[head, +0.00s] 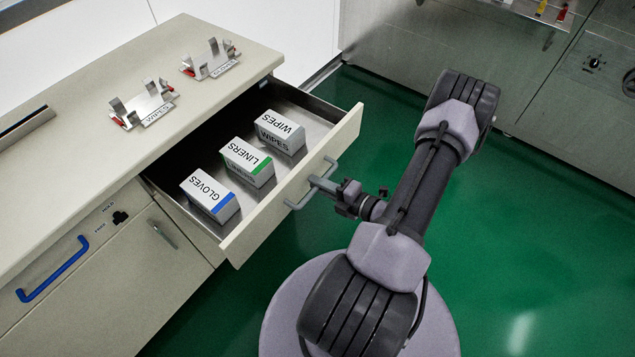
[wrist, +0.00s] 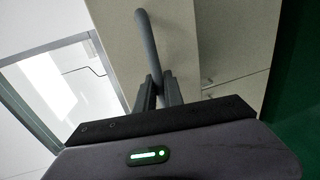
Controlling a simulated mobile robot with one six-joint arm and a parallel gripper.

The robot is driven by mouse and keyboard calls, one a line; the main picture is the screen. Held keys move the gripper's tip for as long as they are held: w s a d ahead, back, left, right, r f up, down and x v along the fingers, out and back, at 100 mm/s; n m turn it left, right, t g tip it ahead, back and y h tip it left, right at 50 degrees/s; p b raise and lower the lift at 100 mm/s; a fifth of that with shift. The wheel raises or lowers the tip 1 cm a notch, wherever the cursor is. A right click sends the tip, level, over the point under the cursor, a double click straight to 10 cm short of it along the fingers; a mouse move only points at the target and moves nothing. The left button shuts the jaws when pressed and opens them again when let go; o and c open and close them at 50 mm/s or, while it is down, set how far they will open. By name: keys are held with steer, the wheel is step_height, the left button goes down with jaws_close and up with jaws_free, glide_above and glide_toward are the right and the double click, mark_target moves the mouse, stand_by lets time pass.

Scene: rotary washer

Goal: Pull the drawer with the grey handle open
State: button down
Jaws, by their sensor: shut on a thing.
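The drawer (head: 292,193) stands pulled out from the cream cabinet, with its inside exposed in the head view. Its grey bar handle (head: 300,199) is on the front panel, and the handle also shows in the wrist view (wrist: 147,45). My gripper (head: 325,186) is at the handle, with its fingers closed around the bar near its middle. In the wrist view the two dark fingers (wrist: 157,92) meet on the handle. Inside the drawer lie three white boxes: GLOVES (head: 210,194) with a blue band, LINERS (head: 247,162) with a green band, and WIPES (head: 280,132).
A blue handle (head: 52,270) is on the cabinet front at left. Metal holders (head: 143,104) with labels stand on the countertop (head: 75,130). Green floor (head: 530,230) is open at right. Grey cabinets (head: 450,60) line the back.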

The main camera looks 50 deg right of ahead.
steer(key=c, duration=1.5)
jaws_free()
steer(key=shift+o, duration=0.2)
steer(key=p+v, duration=0.4)
steer(key=v, duration=1.3)
steer(key=shift+s, duration=0.25)
